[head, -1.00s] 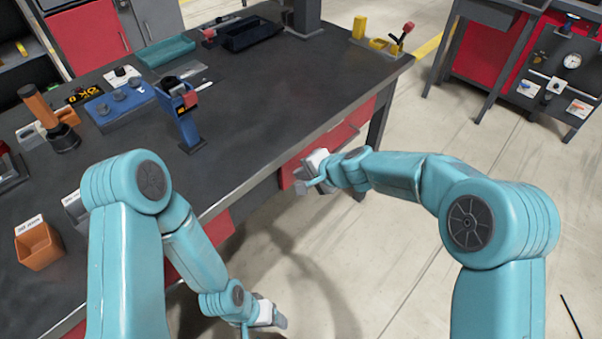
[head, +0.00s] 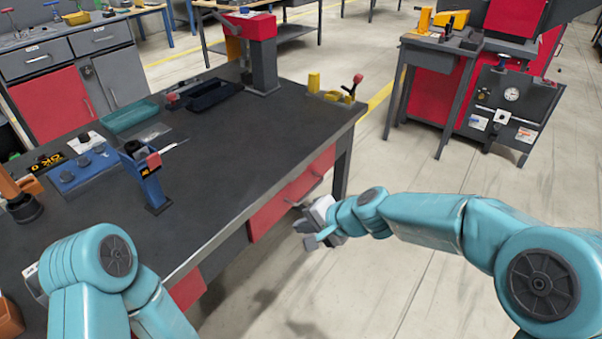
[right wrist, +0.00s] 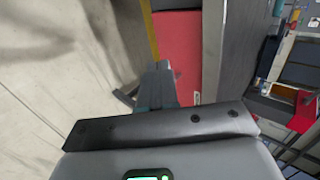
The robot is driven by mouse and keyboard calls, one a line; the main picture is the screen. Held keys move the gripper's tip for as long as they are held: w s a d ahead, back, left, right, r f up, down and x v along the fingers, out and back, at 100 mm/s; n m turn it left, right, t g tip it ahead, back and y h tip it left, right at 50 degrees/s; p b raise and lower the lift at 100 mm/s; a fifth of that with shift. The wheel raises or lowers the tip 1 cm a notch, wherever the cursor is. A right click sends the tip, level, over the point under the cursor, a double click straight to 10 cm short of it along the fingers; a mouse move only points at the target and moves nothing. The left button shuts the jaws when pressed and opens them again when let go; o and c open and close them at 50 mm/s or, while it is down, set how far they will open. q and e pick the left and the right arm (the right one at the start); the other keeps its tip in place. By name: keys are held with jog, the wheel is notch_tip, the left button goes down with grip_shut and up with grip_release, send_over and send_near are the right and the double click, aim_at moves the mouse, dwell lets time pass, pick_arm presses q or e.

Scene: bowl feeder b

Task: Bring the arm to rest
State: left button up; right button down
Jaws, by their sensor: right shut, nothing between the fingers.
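My right gripper (head: 308,233) is shut and empty in the head view. It is in the air in front of the dark workbench (head: 245,145), close to the bench's red drawer front. In the right wrist view the gripper (right wrist: 155,78) points toward a red panel, with pale floor on the left. My left arm shows only at the lower left of the head view.
A blue stand (head: 150,185), a teal tray (head: 130,115), a dark tray (head: 212,95) and yellow parts (head: 333,95) are on the bench. A red and grey cabinet (head: 470,90) stands at the upper right. Open floor lies between them.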

jog(key=s+d+f+m+g+h+p, duration=0.1)
jog(key=s+d+f+g+h+p, duration=0.15)
jog(key=s+d+f+p, duration=0.55)
jog(key=s+d+f+n+g+p, duration=0.1)
jog(key=s+d+f+n+p, duration=0.1)
jog(key=s, duration=0.7)
jog(key=s+d+f+n+g+h+p, duration=0.1)
jog(key=s+d+f+n, duration=0.2)
jog(key=s, duration=0.7)
jog(key=shift+s+f+n+p, duration=0.2)
jog(key=shift+f+n+p, duration=0.2)
jog(key=shift+f, duration=0.9)
